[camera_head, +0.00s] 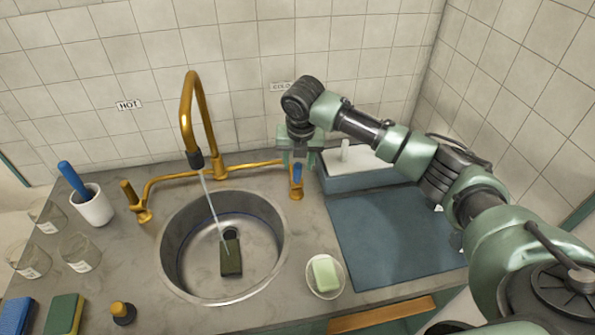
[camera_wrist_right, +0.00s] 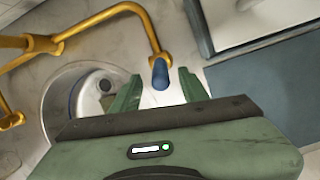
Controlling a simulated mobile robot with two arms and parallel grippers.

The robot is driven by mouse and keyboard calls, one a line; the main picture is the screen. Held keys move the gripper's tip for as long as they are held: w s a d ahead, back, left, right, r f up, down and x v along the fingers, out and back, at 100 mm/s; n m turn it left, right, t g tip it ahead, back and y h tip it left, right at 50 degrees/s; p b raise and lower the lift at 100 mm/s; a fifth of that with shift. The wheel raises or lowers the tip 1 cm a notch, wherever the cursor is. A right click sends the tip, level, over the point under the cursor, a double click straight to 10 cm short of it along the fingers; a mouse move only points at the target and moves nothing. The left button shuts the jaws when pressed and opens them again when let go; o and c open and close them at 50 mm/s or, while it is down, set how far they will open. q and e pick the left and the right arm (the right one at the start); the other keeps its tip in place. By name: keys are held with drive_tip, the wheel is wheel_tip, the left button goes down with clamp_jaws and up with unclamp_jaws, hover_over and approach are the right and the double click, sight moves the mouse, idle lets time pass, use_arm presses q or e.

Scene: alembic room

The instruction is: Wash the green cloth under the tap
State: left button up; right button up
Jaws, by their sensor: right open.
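A dark green block-like thing, seemingly the folded cloth (camera_head: 231,262), lies in the bottom of the round steel sink (camera_head: 172,262) by the drain. The brass tap (camera_head: 188,105) stands over the sink, and a thin stream of water runs from its spout down onto or beside the cloth. The blue cold handle (camera_head: 297,174) is at the right end of the brass pipe. My right gripper (camera_head: 298,166) is open above and around this handle. In the right wrist view the blue handle (camera_wrist_right: 160,73) sits between the two green fingers (camera_wrist_right: 160,78), with gaps. My left gripper is out of view.
The hot handle (camera_head: 129,191) is left of the sink. A white cup (camera_head: 96,209) and several glass beakers stand at left. Sponges (camera_head: 63,315) and a dark stopper-like knob (camera_head: 122,312) are in front. A soap dish (camera_head: 325,292) and blue mat (camera_head: 390,240) lie at right.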

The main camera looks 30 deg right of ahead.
drive_tip(key=shift+v, duration=1.6)
